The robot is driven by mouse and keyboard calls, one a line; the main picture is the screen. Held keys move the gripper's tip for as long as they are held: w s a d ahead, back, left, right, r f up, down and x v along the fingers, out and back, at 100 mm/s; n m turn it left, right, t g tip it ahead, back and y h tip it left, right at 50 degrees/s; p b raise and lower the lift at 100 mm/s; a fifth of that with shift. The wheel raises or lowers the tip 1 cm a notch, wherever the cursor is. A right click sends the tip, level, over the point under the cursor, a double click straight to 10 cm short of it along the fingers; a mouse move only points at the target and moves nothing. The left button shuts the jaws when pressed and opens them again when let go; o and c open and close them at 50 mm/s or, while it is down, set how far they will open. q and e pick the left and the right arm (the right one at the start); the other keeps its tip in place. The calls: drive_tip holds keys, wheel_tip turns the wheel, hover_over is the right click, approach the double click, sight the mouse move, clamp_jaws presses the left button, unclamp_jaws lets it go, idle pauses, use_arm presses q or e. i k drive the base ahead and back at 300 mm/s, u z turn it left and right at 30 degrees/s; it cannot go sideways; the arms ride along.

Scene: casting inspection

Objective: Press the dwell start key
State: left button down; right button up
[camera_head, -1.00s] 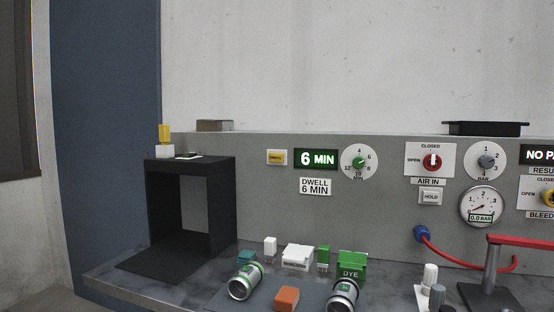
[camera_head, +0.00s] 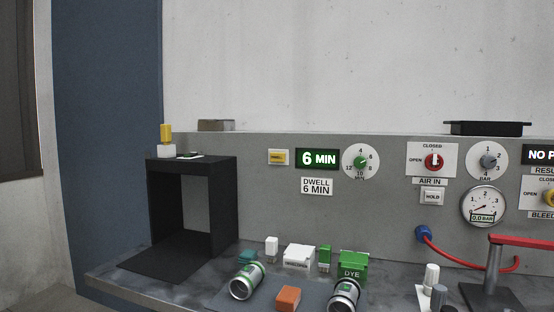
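The dwell start key (camera_head: 278,157) is a small yellow key on a pale plate, on the left part of the grey panel. Right of it, a green-lit display (camera_head: 317,159) reads "6 MIN". A white dial with a green knob (camera_head: 361,162) sits right of the display. A label (camera_head: 317,186) below the display reads "DWELL 6 MIN". Nothing covers the key. Neither of my grippers shows in the head view.
A black open booth (camera_head: 193,205) stands at the left of the bench. Cans, a green DYE box (camera_head: 353,265) and an orange block (camera_head: 288,298) lie in front of the panel. A red-handled stand (camera_head: 493,265) and red hose are at right.

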sight(276, 157)
drive_tip(key=u, duration=1.9)
drive_tip(key=i, duration=1.85)
drive_tip(key=z, duration=3.35)
drive_tip(key=i, duration=0.2)
drive_tip(key=z, duration=0.15)
